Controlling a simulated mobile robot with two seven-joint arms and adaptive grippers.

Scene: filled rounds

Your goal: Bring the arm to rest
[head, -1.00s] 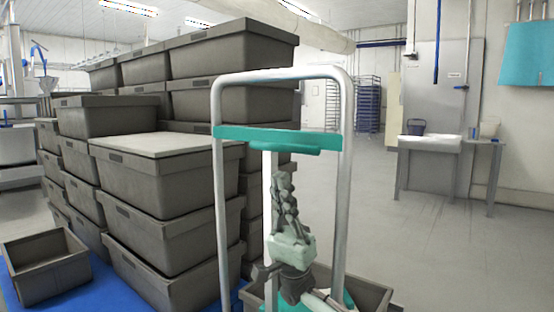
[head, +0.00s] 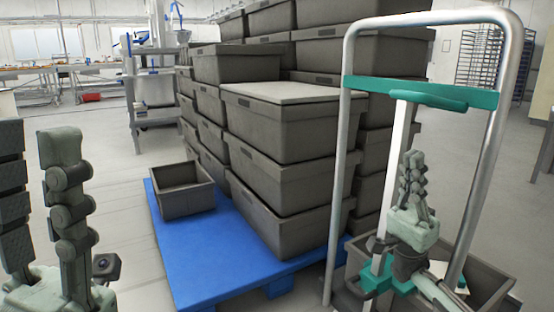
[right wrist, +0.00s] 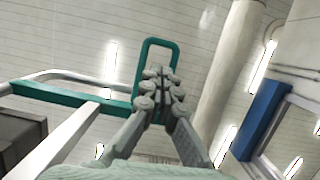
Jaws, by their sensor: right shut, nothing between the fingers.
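My right gripper (head: 414,158) points upward in front of the trolley's upright frame in the head view. Its fingers are together with nothing between them; the right wrist view also shows the closed fingers (right wrist: 160,75), with the ceiling beyond. My left gripper (head: 38,135) stands large at the left edge of the head view, its two fingers pointing up and apart with nothing between them. Part of it is cut off by the frame edge.
A trolley with a metal hoop handle (head: 348,120) and teal crossbar (head: 445,97) stands close behind my right gripper. Grey crates (head: 285,125) are stacked high beside it. A small open crate (head: 188,203) sits on the blue pallet (head: 190,262). Floor (head: 125,200) left of the pallet is clear.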

